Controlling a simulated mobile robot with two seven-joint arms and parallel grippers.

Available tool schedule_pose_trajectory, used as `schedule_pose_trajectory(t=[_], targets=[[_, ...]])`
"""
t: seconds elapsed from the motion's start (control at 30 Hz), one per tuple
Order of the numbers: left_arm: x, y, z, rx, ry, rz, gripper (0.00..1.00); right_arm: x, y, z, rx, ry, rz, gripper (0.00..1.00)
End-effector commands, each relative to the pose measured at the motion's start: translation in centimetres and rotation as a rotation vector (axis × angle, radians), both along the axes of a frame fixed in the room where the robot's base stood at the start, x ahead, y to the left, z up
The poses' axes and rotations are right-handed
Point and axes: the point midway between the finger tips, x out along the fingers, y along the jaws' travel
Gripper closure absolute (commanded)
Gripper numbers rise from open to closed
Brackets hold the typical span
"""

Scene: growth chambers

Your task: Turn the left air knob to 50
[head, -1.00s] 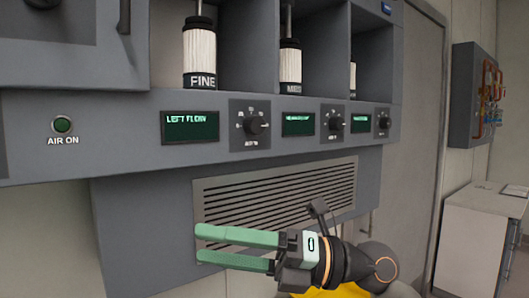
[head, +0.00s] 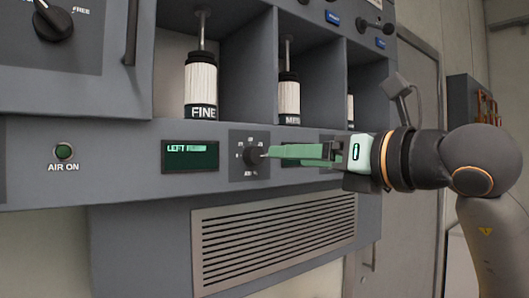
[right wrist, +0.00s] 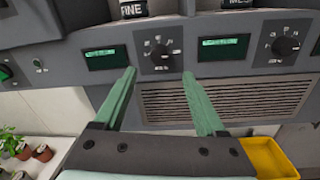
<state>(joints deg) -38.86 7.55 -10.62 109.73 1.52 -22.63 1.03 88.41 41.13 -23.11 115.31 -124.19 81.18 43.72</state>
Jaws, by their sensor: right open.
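The left air knob (head: 256,156) is a round black knob on a dark dial plate, right of the green display (head: 190,156) that reads "LEFT" with the rest unclear. It also shows in the right wrist view (right wrist: 161,56), beyond and between my fingertips. My right gripper (head: 268,153) comes in from the right, level with the knob, its green fingers pointing left at it. In the right wrist view the fingers (right wrist: 158,72) are apart with nothing between them. Whether a fingertip touches the knob I cannot tell. My left gripper is not in view.
A second display (right wrist: 223,48) and another knob (right wrist: 286,46) lie to the right, partly hidden by my arm in the head view. A vent grille (head: 270,240) is below. The AIR ON button (head: 63,151) is at left. A FINE cylinder (head: 201,85) stands above.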

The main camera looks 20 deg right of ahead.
Motion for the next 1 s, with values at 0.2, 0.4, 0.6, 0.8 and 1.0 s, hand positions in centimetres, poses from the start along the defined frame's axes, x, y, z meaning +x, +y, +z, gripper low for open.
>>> schedule_pose_trajectory(t=[0.2, 0.4, 0.6, 0.8, 1.0], targets=[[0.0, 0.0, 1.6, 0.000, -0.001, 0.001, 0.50, 4.2, 1.9, 0.2, 0.000, 0.005, 0.003, 0.27], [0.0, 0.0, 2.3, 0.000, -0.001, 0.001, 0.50, 6.7, 3.0, 0.1, 0.000, 0.003, 0.004, 0.27], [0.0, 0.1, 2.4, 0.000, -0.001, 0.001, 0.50, 7.6, 3.3, 0.0, -0.002, 0.001, 0.002, 0.27], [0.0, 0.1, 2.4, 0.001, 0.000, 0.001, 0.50, 7.7, 3.3, -0.1, -0.001, 0.000, 0.002, 0.27], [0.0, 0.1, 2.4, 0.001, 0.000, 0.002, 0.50, 7.6, 3.3, -0.1, 0.000, 0.000, 0.003, 0.46]])
